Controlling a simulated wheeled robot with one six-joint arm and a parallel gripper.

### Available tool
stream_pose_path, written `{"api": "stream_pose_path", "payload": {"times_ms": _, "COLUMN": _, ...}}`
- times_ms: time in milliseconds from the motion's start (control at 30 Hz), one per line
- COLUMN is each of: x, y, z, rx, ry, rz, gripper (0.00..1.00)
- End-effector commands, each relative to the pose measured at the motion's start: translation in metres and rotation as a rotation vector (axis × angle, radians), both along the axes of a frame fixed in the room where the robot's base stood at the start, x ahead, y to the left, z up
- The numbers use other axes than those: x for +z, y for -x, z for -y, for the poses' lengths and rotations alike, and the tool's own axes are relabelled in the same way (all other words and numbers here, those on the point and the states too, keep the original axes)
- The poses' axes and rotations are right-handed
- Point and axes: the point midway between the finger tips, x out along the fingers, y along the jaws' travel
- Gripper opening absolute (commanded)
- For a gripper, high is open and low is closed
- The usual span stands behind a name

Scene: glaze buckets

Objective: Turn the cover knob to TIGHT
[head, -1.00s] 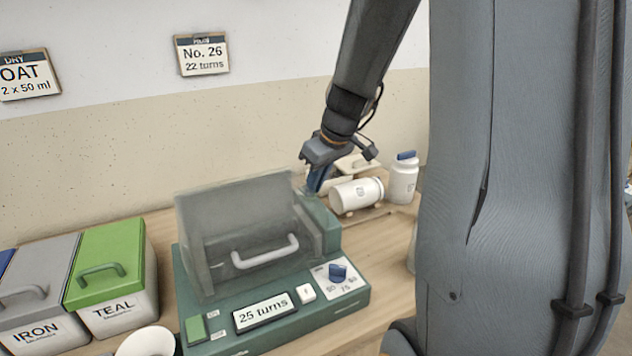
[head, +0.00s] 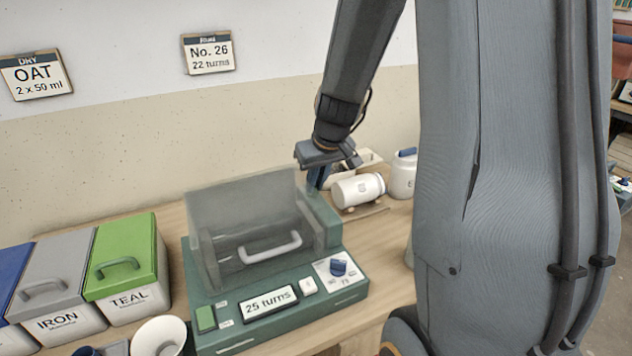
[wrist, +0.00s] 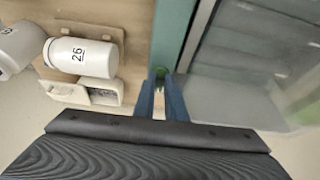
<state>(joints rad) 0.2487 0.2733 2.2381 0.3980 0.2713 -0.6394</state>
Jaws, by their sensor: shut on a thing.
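The teal-green machine (head: 222,333) stands on the bench with its clear cover (head: 235,215) down over it. My gripper (head: 315,183) points down at the machine's back right corner. In the wrist view my gripper (wrist: 162,88) has its two blue fingers close around a small green part (wrist: 181,84) beside the machine's green edge. It looks like the cover knob, but the fingers hide most of it. Its TIGHT mark and its turned position cannot be read.
A white jar marked 26 (wrist: 80,56) lies on its side right of the machine; another white jar (head: 402,176) stands behind. Green TEAL (head: 130,265) and grey IRON (head: 60,290) bins stand left.

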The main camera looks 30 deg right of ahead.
Motion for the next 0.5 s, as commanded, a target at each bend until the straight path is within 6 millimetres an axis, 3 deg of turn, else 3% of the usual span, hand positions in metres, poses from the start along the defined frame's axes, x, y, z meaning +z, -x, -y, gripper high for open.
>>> {"api": "stream_pose_path", "payload": {"times_ms": 33, "x": 0.0008, "y": -0.0010, "z": 0.0002, "rx": 0.000, "ry": 0.001, "rz": 0.003, "gripper": 0.00}}
{"api": "stream_pose_path", "payload": {"times_ms": 67, "x": 0.0008, "y": -0.0010, "z": 0.0002, "rx": 0.000, "ry": 0.001, "rz": 0.003, "gripper": 0.14}}
{"api": "stream_pose_path", "payload": {"times_ms": 100, "x": 0.0009, "y": -0.0008, "z": 0.0002, "rx": 0.000, "ry": 0.001, "rz": 0.002, "gripper": 0.19}}
{"api": "stream_pose_path", "payload": {"times_ms": 500, "x": 0.0000, "y": -0.0002, "z": -0.0006, "rx": 0.003, "ry": 0.000, "rz": 0.000, "gripper": 0.19}}
